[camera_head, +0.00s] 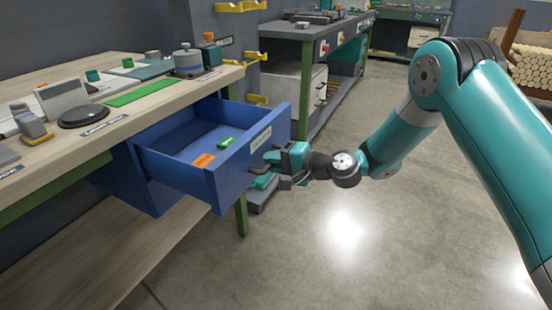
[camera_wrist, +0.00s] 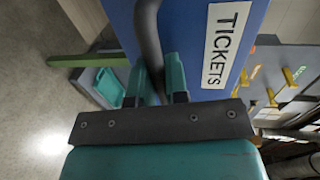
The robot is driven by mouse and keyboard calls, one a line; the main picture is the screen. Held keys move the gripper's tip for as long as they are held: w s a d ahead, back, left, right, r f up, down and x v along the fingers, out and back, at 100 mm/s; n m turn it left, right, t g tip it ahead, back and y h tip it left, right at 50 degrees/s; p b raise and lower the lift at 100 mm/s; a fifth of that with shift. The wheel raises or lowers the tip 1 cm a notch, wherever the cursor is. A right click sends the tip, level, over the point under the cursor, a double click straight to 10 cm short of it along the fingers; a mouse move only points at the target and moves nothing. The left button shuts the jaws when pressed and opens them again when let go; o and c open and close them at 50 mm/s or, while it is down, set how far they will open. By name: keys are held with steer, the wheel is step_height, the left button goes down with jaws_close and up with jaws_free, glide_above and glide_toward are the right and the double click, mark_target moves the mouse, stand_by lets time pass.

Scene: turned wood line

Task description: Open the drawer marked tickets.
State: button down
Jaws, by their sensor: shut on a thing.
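The blue tickets drawer (camera_head: 188,178) stands pulled out from under the wooden workbench, with an orange item (camera_head: 203,160) and a green item (camera_head: 226,141) inside. Its front carries a white label that reads TICKETS (camera_wrist: 226,45) in the wrist view. A dark bar handle (camera_wrist: 148,40) runs along the blue front. My gripper (camera_wrist: 158,82) is shut on this handle, one teal finger on each side of it. In the head view my gripper (camera_head: 272,165) is at the outer face of the drawer front, and the handle is mostly hidden there.
The workbench top (camera_head: 150,112) holds a black disc, a green strip, a metal canister and other tools. A low wooden shelf (camera_head: 120,240) runs beneath it. A grey-topped bench (camera_head: 310,30) stands behind. The floor (camera_head: 350,260) in front of the drawer is clear.

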steer(key=c, duration=1.2)
jaws_free()
steer(key=shift+o, duration=0.2)
steer(key=v, duration=1.7)
steer(key=shift+d+p, duration=0.15)
steer(key=shift+p, duration=0.15)
